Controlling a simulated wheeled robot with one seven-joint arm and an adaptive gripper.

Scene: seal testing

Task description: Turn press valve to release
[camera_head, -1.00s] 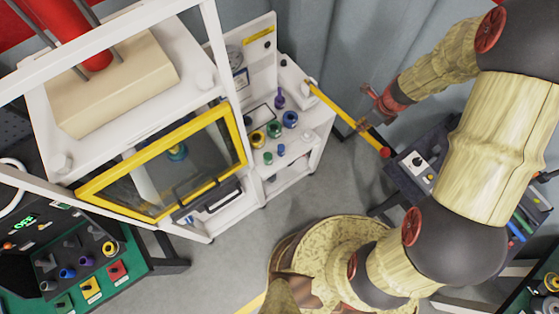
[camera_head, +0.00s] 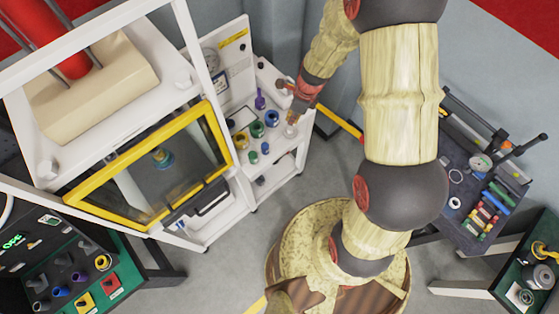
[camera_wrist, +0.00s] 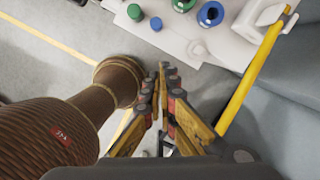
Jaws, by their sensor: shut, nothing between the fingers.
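My gripper (camera_head: 293,114) is over the right part of the white bench in the head view, beside the yellow lever (camera_head: 338,124). In the wrist view my gripper (camera_wrist: 167,66) has its fingers together with nothing between them. Its tips appear just short of the white bench edge. A white rounded part (camera_wrist: 198,48) lies just beyond and right of the tips; I cannot tell whether it is the press valve. The yellow lever (camera_wrist: 250,80) runs down from a white mount at the right. My arm and gripper hide part of the lever and its mount in the head view.
The press frame with its yellow-edged door (camera_head: 218,132) stands left of the bench. Blue (camera_head: 271,118) and green (camera_head: 257,129) fittings stand on the bench near my gripper. A dark tool table (camera_head: 468,200) is at the right. Grey floor is clear below the bench.

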